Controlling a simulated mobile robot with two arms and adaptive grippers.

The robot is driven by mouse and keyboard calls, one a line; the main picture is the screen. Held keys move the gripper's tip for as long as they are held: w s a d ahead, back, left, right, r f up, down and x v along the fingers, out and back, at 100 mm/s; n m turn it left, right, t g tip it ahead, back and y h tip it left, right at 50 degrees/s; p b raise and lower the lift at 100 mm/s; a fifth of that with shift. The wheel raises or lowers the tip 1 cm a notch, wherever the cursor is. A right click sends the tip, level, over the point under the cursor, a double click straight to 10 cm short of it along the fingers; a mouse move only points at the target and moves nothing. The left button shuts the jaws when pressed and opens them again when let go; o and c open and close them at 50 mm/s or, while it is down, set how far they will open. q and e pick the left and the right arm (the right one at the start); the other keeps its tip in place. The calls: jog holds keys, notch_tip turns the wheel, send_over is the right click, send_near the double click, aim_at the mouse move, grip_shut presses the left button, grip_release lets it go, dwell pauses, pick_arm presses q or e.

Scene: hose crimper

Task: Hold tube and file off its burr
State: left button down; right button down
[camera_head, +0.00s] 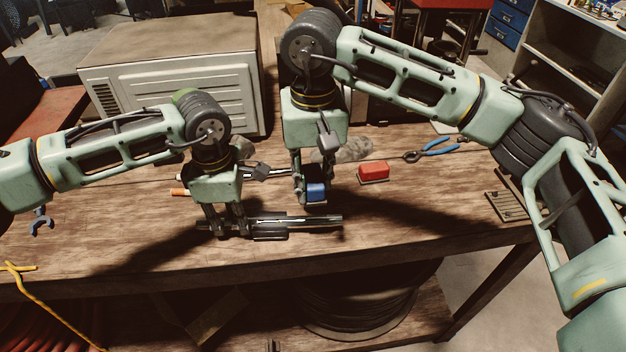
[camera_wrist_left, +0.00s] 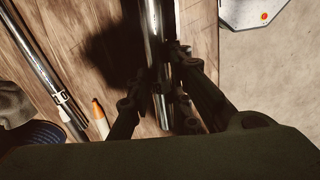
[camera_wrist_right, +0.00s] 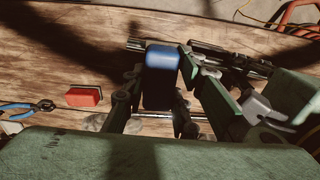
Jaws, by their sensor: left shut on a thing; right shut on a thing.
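My left gripper (camera_head: 229,226) is shut on a shiny metal tube (camera_head: 310,221), which lies level just above or on the bench near its front edge. The tube also shows in the left wrist view (camera_wrist_left: 153,45), running up between the fingers. My right gripper (camera_head: 316,194) is shut on a blue block (camera_head: 316,192), held upright just behind the tube's right part. In the right wrist view the blue block (camera_wrist_right: 161,72) is between the fingers, close to the tube's free end (camera_wrist_right: 135,44). Whether they touch, I cannot tell. No burr can be made out.
A red block (camera_head: 373,171) and blue-handled pliers (camera_head: 432,151) lie right of my right gripper. A thin metal rod (camera_wrist_left: 36,72) and an orange-tipped handle (camera_wrist_left: 98,113) lie behind the tube. A pale metal box (camera_head: 180,82) stands behind. The bench's front right is clear.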

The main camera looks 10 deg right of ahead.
dwell(0.3)
pick_arm(q)
jog(key=c, duration=1.5)
grip_release()
notch_tip(320, 180, up, 12)
jog(key=shift+f, duration=0.1)
